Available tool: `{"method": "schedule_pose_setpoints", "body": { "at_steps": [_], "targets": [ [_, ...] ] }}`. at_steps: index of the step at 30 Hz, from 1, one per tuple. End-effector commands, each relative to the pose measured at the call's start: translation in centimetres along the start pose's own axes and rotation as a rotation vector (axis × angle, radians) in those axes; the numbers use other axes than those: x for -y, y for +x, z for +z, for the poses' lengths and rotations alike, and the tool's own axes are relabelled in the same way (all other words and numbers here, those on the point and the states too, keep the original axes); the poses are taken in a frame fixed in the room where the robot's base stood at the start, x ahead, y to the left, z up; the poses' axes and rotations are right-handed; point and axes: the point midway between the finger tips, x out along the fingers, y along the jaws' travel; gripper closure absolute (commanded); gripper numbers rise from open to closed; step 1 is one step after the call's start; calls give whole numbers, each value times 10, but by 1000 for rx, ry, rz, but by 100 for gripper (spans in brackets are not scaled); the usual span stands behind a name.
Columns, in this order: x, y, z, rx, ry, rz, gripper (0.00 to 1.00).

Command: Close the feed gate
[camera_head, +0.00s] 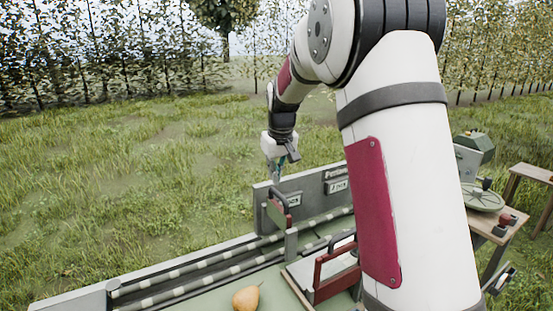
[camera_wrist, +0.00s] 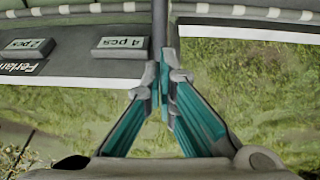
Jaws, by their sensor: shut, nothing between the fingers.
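A feed line with pale-banded rails (camera_head: 200,267) runs across the bench in the head view. At its far end stands a grey panel (camera_head: 262,192) with label plates. A dark handle with a red part (camera_head: 280,208) stands at this panel and looks like the gate; whether it is open or closed I cannot tell. My gripper (camera_head: 277,170) is above the panel, pointing down. In the wrist view my gripper (camera_wrist: 165,80) has its teal fingers together and empty, their tips near a narrow grey upright bar (camera_wrist: 158,35). Contact with it is unclear.
A red-framed part with a dark handle (camera_head: 322,277) stands nearer on the bench, partly hidden by my arm. A yellow pear (camera_head: 246,298) lies at the front. A scale with a round pan (camera_head: 482,197) stands on a wooden table at right. Grass lies beyond.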

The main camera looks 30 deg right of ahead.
Motion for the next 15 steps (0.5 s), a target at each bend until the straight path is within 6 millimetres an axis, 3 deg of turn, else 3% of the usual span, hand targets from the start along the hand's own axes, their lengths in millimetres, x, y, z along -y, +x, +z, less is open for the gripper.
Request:
{"method": "schedule_pose_setpoints", "body": {
  "at_steps": [6,15],
  "targets": [
    [-3,20,8,1,0,0,100],
    [-4,25,8,0,0,0,100]
  ]
}}
